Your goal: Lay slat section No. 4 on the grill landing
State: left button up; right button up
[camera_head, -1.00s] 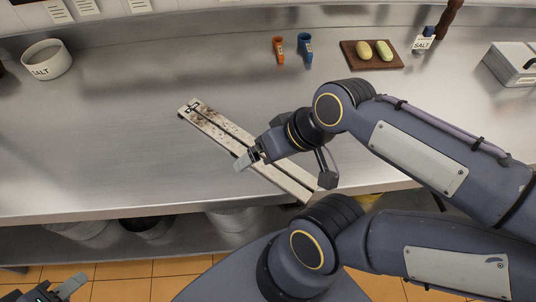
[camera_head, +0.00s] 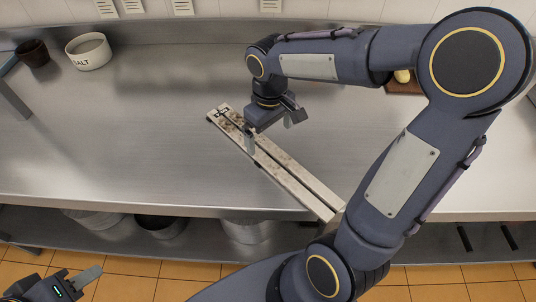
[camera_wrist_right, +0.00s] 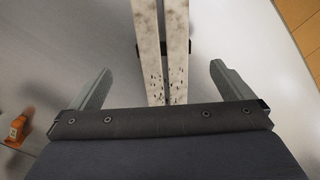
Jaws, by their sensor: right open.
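The slat section (camera_head: 279,175) is two pale, speckled strips joined side by side. It lies diagonally on the steel counter, its near end at the front edge and a dark mark on its far end. It also shows in the right wrist view (camera_wrist_right: 147,40). My right gripper (camera_head: 268,131) is open and empty above the far part of the section. In the right wrist view its fingers (camera_wrist_right: 161,70) stand apart, one on each side of the strips. My left gripper (camera_head: 80,280) is at the lower left, away from the counter, partly cut off. I cannot make out a grill landing.
A white SALT bowl (camera_head: 88,51) and a dark cup (camera_head: 33,53) stand at the back left. An orange object (camera_wrist_right: 17,127) shows in the right wrist view. Pots (camera_head: 246,231) stand on the lower shelf. The left counter is mostly clear.

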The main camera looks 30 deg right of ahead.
aim_at(268, 152)
jog(key=f, duration=0.6)
jog(key=shift+a+f, duration=0.3)
jog(key=shift+f, duration=0.1)
jog(key=c, duration=1.9)
jog(key=shift+r, duration=0.1)
jog(key=shift+r+p, duration=0.1)
jog(key=shift+p, duration=0.3)
